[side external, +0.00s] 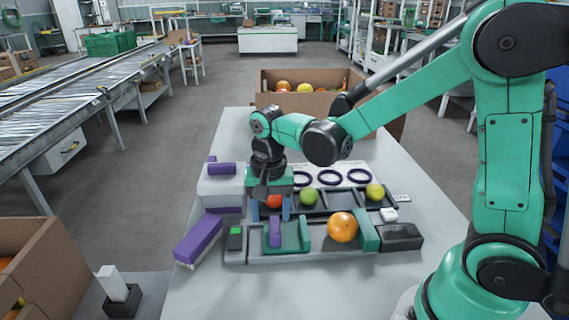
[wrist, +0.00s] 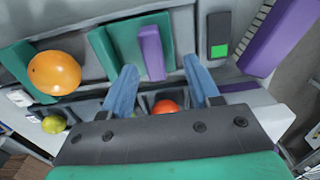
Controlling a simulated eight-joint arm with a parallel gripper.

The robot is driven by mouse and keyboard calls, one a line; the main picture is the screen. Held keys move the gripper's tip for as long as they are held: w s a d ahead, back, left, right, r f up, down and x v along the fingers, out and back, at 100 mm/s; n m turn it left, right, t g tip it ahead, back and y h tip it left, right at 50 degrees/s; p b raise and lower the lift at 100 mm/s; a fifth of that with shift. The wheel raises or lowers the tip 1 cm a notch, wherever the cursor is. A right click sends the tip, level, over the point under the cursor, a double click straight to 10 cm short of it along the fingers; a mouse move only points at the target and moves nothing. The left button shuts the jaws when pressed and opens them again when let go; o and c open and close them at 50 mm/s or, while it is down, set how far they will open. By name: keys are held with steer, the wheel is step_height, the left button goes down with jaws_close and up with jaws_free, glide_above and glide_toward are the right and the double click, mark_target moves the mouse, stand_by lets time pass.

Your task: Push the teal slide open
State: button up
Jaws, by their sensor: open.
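Two upright teal pieces stand in the grey track at the front of the work unit. One teal piece (side external: 304,234) is beside a short purple block (side external: 274,233); both also show in the wrist view, the teal piece (wrist: 126,46) left of the purple block (wrist: 151,53). The other teal piece (side external: 365,231) is right of an orange ball-like fruit (side external: 343,227). I cannot tell which is the slide. My gripper (side external: 272,208) is open, its blue fingers apart, behind the purple block. In the wrist view a red tomato (wrist: 165,106) shows between the fingers (wrist: 161,88), apparently not held.
A dark tray (side external: 340,198) behind the track holds a green and a yellow-green fruit. A black block (side external: 401,237) sits right. The table front is clear.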

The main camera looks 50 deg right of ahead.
step_height(320, 180, up, 7)
stand_by(0.7)
steer(key=n+t, duration=0.7)
steer(key=n, duration=0.2)
glide_toward(271, 225)
steer(key=r, duration=0.1)
steer(key=d+r, duration=0.1)
steer(key=shift+w+d+r, duration=0.1)
steer(key=shift+d+r, duration=0.1)
steer(key=shift+r, duration=0.2)
